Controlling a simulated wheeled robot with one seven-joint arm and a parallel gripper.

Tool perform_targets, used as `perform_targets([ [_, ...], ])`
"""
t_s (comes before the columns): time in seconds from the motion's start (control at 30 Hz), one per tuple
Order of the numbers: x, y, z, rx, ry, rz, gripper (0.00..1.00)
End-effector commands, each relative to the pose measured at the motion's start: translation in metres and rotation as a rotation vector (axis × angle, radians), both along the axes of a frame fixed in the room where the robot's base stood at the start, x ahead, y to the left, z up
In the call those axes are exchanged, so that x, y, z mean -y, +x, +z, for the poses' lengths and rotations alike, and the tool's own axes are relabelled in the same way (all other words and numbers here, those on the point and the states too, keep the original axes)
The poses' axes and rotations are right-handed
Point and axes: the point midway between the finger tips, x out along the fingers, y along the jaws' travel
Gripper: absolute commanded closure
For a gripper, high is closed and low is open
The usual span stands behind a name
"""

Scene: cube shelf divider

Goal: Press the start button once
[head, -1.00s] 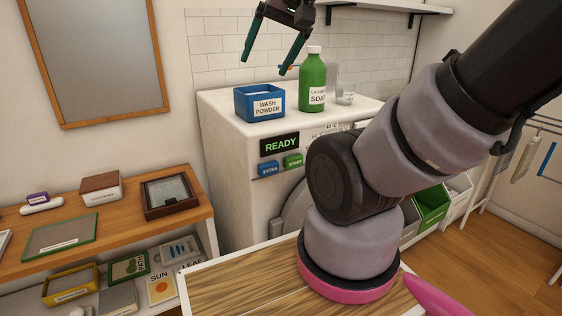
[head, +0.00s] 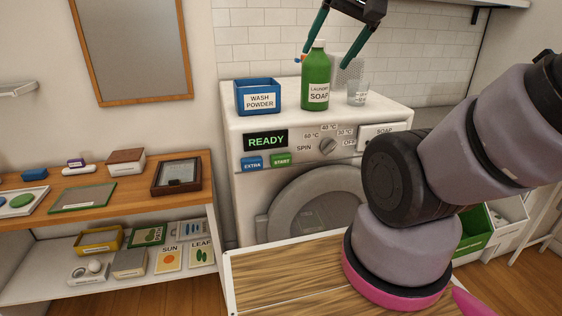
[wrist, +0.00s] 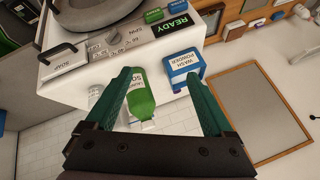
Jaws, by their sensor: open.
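The green START button (head: 281,160) is on the front panel of the white washing machine (head: 232,190), right of the blue EXTRA button (head: 252,163). The display (head: 265,141) above them reads READY. My gripper (head: 328,58) is open, above the machine top near the green soap bottle (head: 315,82). In the wrist view, my gripper's fingers (wrist: 165,80) are spread, with the bottle (wrist: 140,100) showing between them; whether they surround it cannot be told. The green START button (wrist: 153,15) shows beyond the fingers, beside the READY display.
A blue wash powder box (head: 258,97) and a clear cup (head: 358,94) stand on the machine top. A dial (head: 327,146) is right of the buttons. A wooden shelf (head: 110,192) with small items is at left. A wooden top (head: 290,275) is in front.

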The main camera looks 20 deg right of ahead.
Motion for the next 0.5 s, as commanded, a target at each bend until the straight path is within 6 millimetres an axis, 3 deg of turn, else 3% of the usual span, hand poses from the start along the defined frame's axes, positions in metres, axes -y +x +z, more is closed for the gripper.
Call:
perform_targets([
  [0.13, 0.0000, 0.0001, -0.0001, 0.000, 0.000, 0.000, 0.13],
  [0.17, 0.0000, 0.0001, -0.0001, 0.000, 0.000, 0.000, 0.21],
  [0.37, 0.0000, 0.0000, 0.0000, 0.000, 0.000, 0.000, 0.97],
  [0.5, 0.0000, 0.0000, 0.0000, 0.000, 0.000, 0.000, 1.00],
])
